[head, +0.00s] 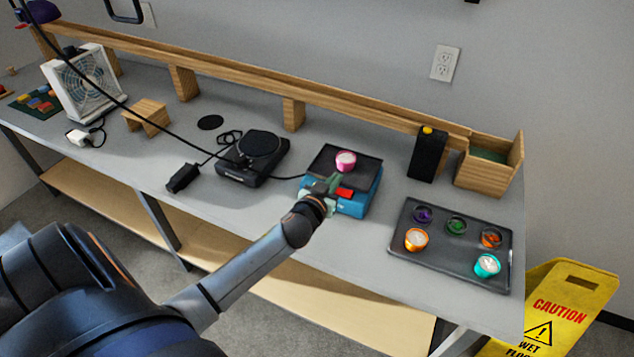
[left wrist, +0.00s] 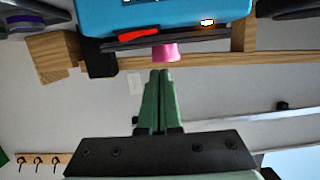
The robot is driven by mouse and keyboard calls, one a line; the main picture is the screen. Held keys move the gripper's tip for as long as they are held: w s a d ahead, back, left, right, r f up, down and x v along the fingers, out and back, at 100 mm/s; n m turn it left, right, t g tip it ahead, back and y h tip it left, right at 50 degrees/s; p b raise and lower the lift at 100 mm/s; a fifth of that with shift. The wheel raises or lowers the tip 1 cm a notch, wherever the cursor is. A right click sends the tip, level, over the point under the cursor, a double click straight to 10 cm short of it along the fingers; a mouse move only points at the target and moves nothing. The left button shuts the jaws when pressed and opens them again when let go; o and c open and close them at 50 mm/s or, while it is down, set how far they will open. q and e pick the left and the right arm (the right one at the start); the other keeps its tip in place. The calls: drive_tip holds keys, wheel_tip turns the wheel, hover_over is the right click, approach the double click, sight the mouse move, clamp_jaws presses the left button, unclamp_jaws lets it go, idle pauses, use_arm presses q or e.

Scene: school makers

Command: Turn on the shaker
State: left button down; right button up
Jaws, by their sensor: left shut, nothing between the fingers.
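The shaker (head: 366,201) is a blue box with a black top plate, standing on the grey bench. A pink cup (head: 346,161) sits on its plate. A red switch (head: 345,192) is on its front; it also shows in the left wrist view (left wrist: 138,33). In that view the shaker (left wrist: 170,14) appears upside down, with a small glowing white-orange spot (left wrist: 207,21) on its front. My left gripper (head: 328,184) is at the shaker's front, left of the switch. Its green fingers (left wrist: 160,75) are together and empty. I cannot tell whether they touch the shaker. My right gripper is not in view.
A black device with a round plate (head: 258,144) and cables stands left of the shaker. To the right are a black box with a yellow button (head: 428,154), a wooden bin (head: 488,173) and a dark tray (head: 441,245) with several cups. A wooden rail runs along the back.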

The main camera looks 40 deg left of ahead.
use_arm(q)
drive_tip(key=b+v, duration=0.1)
drive_tip(key=v, duration=0.9)
drive_tip(key=shift+a, duration=0.2)
drive_tip(key=s+d+f+m+g+h, duration=0.4)
drive_tip(key=s+d+f+g+h, duration=0.1)
drive_tip(key=s+d+f, duration=1.1)
wheel_tip(320, 180, down, 2)
drive_tip(key=shift+s+d+f+g+h, duration=0.15)
drive_tip(key=shift+s+g+h, duration=0.15)
drive_tip(key=shift+s+h, duration=0.25)
